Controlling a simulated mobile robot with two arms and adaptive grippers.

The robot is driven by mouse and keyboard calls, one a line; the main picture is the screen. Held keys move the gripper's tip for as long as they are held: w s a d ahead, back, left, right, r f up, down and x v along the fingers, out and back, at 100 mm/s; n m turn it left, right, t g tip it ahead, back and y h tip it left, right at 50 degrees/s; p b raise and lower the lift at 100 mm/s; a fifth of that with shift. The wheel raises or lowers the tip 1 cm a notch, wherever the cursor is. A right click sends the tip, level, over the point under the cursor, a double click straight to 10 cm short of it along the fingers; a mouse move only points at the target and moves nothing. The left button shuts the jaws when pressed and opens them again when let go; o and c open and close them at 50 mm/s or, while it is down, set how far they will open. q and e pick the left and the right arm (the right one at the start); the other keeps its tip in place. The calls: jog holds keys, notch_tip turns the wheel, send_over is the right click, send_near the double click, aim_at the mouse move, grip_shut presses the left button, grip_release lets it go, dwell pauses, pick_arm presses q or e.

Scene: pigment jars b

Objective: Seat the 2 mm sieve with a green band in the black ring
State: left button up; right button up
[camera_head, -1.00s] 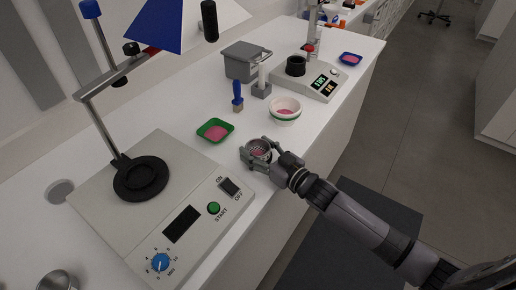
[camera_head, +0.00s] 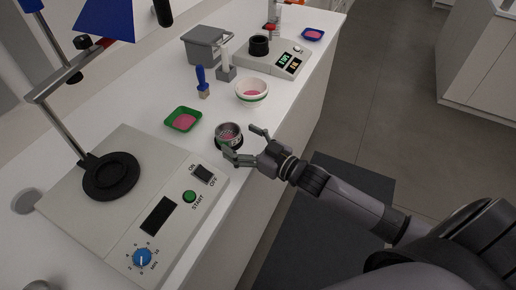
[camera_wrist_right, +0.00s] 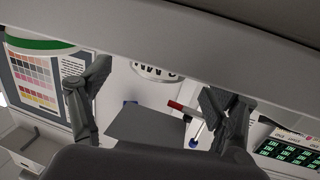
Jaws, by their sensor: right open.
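A small round metal sieve (camera_head: 229,130) with a mesh and pink showing inside stands on the bench right of the green tray. My left gripper is not in view.
A shaker-like device (camera_head: 165,195) with a black round plate (camera_head: 111,176) stands at left.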

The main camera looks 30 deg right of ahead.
jog(key=v, duration=0.7)
dwell(0.5)
